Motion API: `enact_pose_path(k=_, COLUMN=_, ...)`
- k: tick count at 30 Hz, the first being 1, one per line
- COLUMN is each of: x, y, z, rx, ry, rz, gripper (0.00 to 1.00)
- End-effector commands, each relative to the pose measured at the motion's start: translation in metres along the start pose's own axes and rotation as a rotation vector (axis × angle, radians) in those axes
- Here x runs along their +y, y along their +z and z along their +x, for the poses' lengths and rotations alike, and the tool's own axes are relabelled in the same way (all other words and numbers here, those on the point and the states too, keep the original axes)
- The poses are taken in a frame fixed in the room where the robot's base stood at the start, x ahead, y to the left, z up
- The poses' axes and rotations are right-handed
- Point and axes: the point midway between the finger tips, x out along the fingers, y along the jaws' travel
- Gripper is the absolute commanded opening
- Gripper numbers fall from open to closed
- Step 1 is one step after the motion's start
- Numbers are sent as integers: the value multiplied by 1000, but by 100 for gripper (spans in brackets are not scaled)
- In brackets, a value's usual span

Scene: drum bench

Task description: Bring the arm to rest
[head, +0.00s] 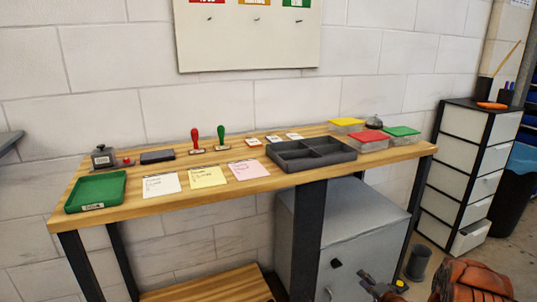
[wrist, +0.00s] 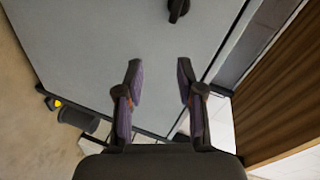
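My gripper (wrist: 158,70) is open and empty in the wrist view, its two dark purple-padded fingers apart with nothing between them. Beyond the fingers is the grey cabinet (wrist: 90,50) with a dark knob (wrist: 179,9). In the head view the same grey cabinet (head: 365,225) stands under the bench's right part.
The wooden bench (head: 130,207) holds a green tray (head: 95,192), paper notes, two stamps, a dark divided tray (head: 310,153) and lidded boxes. A drawer tower (head: 465,165) stands at right. A dark cup (head: 418,264) is on the floor near the cabinet.

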Motion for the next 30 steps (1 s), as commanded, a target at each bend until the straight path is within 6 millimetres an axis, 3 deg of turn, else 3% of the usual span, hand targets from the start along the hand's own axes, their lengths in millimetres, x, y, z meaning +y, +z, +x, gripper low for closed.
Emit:
enact_pose_path(k=14, x=-39, y=-30, z=-16, rx=15, ry=340, rz=-315, gripper=38)
enact_pose_path(k=30, x=-92, y=-30, z=-84, rx=-50, ry=695, rz=-550, gripper=38)
